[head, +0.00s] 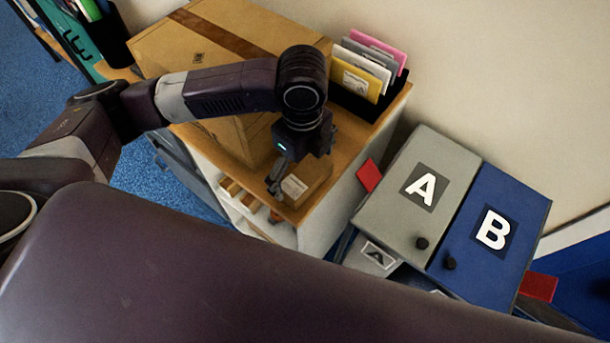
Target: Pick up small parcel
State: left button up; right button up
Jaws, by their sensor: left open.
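The small parcel (309,180) is a little brown carton with a white label, on the wooden top of a white shelf unit, close to its front corner. My left gripper (276,186) points down right at the parcel's left side, with its jaws open. It hides part of the parcel, and I cannot tell whether a finger touches it. My right gripper is not in the picture.
A large taped carton (215,42) fills the back of the wooden top (352,142). A black holder (362,106) with coloured envelopes stands by the wall. Grey box A (400,205) and blue box B (520,225) are at the right. Blue carpet (135,182) lies left.

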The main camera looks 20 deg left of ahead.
aim_at(305, 175)
pick_arm(q)
jog(key=f, duration=0.3)
jog(key=shift+w+d, duration=0.1)
jog(key=shift+w, duration=0.2)
jog(key=shift+f, duration=0.45)
jog(key=c, duration=1)
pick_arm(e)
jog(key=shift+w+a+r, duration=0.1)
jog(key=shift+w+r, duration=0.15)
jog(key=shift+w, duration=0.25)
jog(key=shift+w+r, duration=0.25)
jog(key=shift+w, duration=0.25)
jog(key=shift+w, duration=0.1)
